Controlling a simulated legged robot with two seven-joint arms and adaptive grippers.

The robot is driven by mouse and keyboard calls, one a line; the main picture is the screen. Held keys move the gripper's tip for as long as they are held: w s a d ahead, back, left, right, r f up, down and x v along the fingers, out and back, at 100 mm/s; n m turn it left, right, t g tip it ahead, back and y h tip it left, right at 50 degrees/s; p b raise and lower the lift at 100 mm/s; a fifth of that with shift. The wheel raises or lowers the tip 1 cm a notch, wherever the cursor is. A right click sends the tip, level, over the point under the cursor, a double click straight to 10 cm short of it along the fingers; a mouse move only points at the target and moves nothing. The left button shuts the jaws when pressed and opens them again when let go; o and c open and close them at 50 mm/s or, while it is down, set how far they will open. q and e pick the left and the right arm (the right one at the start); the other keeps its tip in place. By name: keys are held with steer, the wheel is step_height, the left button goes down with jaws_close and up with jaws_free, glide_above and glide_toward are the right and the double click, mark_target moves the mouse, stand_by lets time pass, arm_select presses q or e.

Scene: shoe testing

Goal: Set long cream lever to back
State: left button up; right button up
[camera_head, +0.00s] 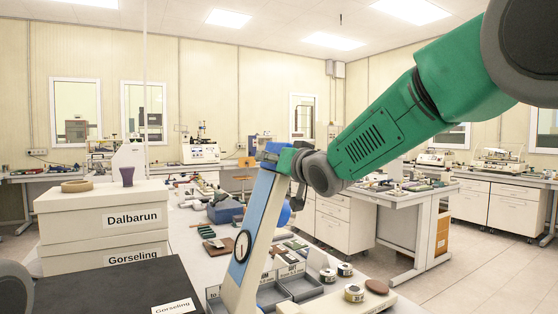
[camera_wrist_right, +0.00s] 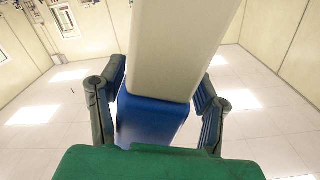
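The long cream lever (camera_head: 263,205) stands in the middle of the head view, leaning so its top is to the right, with a blue panel and a round dial (camera_head: 243,245) lower down. My right gripper (camera_head: 280,158) is at its top end, on the end of my green arm. In the right wrist view the cream lever (camera_wrist_right: 190,45) runs between the two fingers of my right gripper (camera_wrist_right: 158,100), with a blue part (camera_wrist_right: 150,120) near the palm. My left gripper is not in view.
Cream boxes labelled Dalbarun (camera_head: 130,220) and Gorseling (camera_head: 133,258) are stacked at the left. Grey trays (camera_head: 300,288), small tins (camera_head: 354,293) and other small items lie on the white table around the lever. White drawer cabinets (camera_head: 330,222) stand behind. Floor at the right is clear.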

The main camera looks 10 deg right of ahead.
steer(key=shift+w+r, duration=0.1)
steer(key=shift+r, duration=0.05)
steer(key=shift+d, duration=0.1)
steer(key=shift+s+d+r, duration=0.1)
steer(key=shift+s, duration=0.25)
steer(key=v, duration=1.1)
steer(key=shift+f, duration=0.3)
